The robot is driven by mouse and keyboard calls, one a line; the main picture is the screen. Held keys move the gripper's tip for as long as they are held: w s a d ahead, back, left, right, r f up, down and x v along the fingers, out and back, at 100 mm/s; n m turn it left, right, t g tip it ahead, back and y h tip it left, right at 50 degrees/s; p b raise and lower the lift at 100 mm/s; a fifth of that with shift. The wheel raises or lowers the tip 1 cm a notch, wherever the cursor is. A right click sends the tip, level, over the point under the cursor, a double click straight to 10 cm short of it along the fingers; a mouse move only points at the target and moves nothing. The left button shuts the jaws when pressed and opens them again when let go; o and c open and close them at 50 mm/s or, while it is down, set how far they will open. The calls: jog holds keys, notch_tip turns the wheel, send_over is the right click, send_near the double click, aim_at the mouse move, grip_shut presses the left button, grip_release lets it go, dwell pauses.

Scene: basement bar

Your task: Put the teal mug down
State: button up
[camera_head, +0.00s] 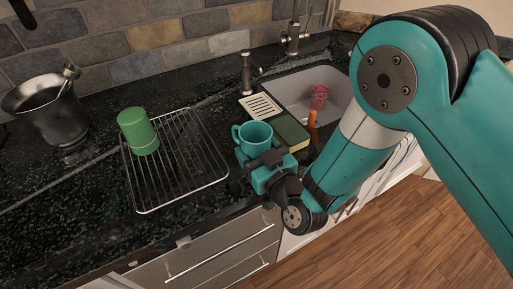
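The teal mug (256,132) is upright, between the wire rack and the sink, with its opening facing up and its handle on the left. My gripper (262,157) is at the near side of the mug, its dark fingers against the mug's lower body, and looks shut on it. The gripper hides the mug's base, so I cannot tell whether it touches the black counter (195,225).
The wire rack (183,198) lies left of the mug, with an upside-down green cup (136,128) on it. A metal bucket (45,108) stands far left. A green-and-yellow sponge (291,133), a white slotted dish (260,107) and the sink (338,92) holding a pink cup (319,97) are close behind and right.

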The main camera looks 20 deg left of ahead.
jog(key=o, duration=1.2)
jog(key=shift+c, duration=0.2)
jog(key=shift+r, duration=0.2)
jog(key=b+v, duration=0.4)
jog(key=v, duration=0.8)
